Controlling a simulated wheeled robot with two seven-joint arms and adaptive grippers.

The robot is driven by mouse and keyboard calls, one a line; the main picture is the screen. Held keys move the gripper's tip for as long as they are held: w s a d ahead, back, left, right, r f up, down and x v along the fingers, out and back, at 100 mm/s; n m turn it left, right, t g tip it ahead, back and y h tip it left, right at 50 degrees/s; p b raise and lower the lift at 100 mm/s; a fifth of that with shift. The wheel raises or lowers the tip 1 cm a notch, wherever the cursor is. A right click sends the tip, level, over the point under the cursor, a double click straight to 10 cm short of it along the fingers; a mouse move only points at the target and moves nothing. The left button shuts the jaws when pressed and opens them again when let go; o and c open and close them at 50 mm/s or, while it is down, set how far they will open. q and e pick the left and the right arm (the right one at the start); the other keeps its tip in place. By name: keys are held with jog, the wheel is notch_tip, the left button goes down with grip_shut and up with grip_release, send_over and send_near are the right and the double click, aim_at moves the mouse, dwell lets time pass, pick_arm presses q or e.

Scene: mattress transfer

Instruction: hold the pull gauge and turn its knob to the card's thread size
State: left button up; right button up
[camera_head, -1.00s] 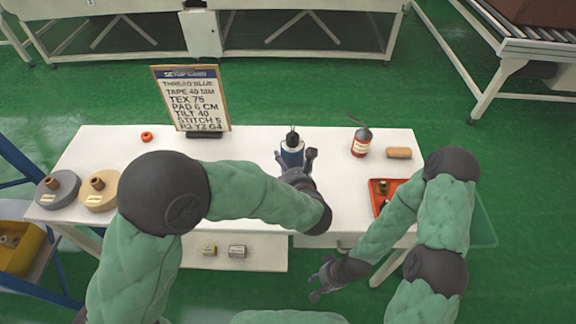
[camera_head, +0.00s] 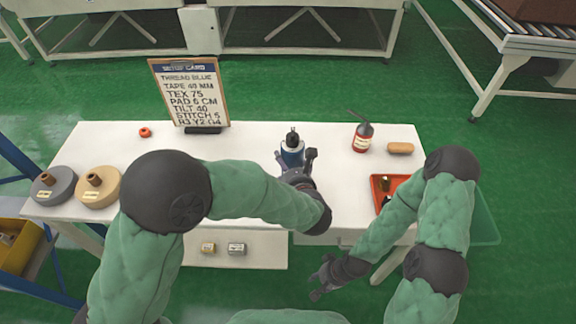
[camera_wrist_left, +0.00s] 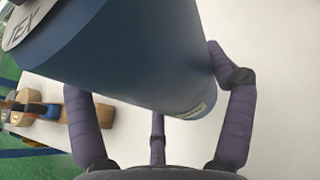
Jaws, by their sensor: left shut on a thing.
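The pull gauge (camera_head: 292,153) is a dark blue cylinder with a black top, standing upright at the middle of the white table. My left gripper (camera_head: 296,163) is shut on it from the near side. In the left wrist view the blue gauge body (camera_wrist_left: 130,55) fills the top, between the fingers, with a grey disc marked TEX (camera_wrist_left: 22,22) at its end. The knob setting cannot be read. The setup card (camera_head: 190,92) stands at the back left and reads TEX 75. My right gripper (camera_head: 318,278) is open and empty, in front of the table.
Two small blocks (camera_head: 237,249) lie on the lower shelf (camera_head: 265,262). The tabletop around the gauge is fairly clear.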

pick_arm(q)
jog(key=shift+f+b, duration=1.75)
jog(key=shift+f, duration=0.6)
jog(key=shift+f, duration=1.05)
